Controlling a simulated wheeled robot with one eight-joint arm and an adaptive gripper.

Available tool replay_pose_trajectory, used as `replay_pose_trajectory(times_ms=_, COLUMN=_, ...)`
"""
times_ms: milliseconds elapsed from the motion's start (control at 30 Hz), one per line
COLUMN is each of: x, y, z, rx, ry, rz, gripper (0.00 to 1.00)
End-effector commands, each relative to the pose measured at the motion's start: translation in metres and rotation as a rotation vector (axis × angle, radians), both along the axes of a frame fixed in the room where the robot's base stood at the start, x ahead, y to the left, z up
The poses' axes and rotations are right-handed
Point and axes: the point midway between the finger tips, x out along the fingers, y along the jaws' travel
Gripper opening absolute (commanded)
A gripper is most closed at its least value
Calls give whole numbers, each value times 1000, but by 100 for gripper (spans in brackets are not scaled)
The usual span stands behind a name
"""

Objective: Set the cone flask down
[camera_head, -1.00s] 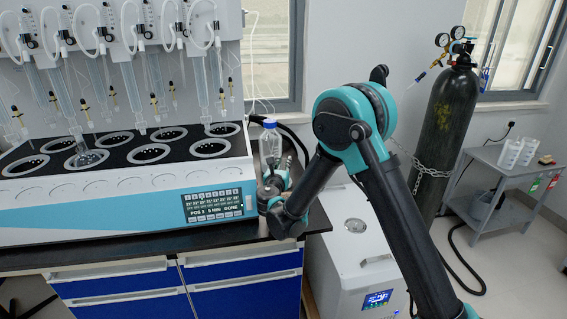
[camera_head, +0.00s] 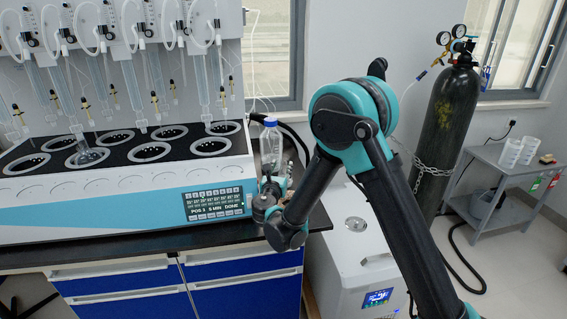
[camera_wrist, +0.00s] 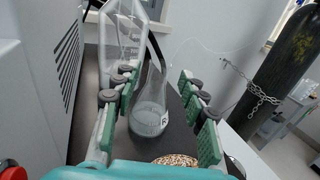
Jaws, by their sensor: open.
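The cone flask (camera_wrist: 150,112) is clear glass with a little pale liquid at its bottom. In the wrist view it stands on the dark bench top, its neck leaning in the picture. My gripper (camera_wrist: 158,88) is open, with a green-padded finger on each side of the flask. A gap shows between the flask and the right finger; the left finger is close to the glass, and I cannot tell whether it touches. In the head view my gripper (camera_head: 274,186) is at the right end of the bench, and I cannot make out the flask there.
A clear blue-capped bottle (camera_head: 270,146) stands just behind my gripper; it also shows in the wrist view (camera_wrist: 121,38). The distiller (camera_head: 120,205) is close on the left. The bench's right edge is near, with a white floor unit (camera_head: 345,262) beyond it.

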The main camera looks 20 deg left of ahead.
Motion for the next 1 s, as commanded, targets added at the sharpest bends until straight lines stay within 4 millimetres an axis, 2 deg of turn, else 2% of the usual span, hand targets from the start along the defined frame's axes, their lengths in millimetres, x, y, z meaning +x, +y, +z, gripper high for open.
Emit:
replay_pose_trajectory(times_ms=100, x=-26, y=-3, z=0, rx=0, ry=0, rz=3, gripper=43)
replay_pose_trajectory(times_ms=300, x=-56, y=-8, z=0, rx=0, ry=0, rz=2, gripper=43)
replay_pose_trajectory(times_ms=500, x=-67, y=-11, z=0, rx=0, ry=0, rz=0, gripper=43)
replay_pose_trajectory(times_ms=767, x=-64, y=-18, z=1, rx=16, ry=13, rz=-12, gripper=43)
replay_pose_trajectory(times_ms=867, x=-49, y=-42, z=2, rx=79, ry=59, rz=-56, gripper=43)
replay_pose_trajectory(times_ms=967, x=-26, y=-94, z=4, rx=216, ry=148, rz=-150, gripper=43)
replay_pose_trajectory(times_ms=1000, x=-17, y=-122, z=3, rx=294, ry=192, rz=-204, gripper=43)
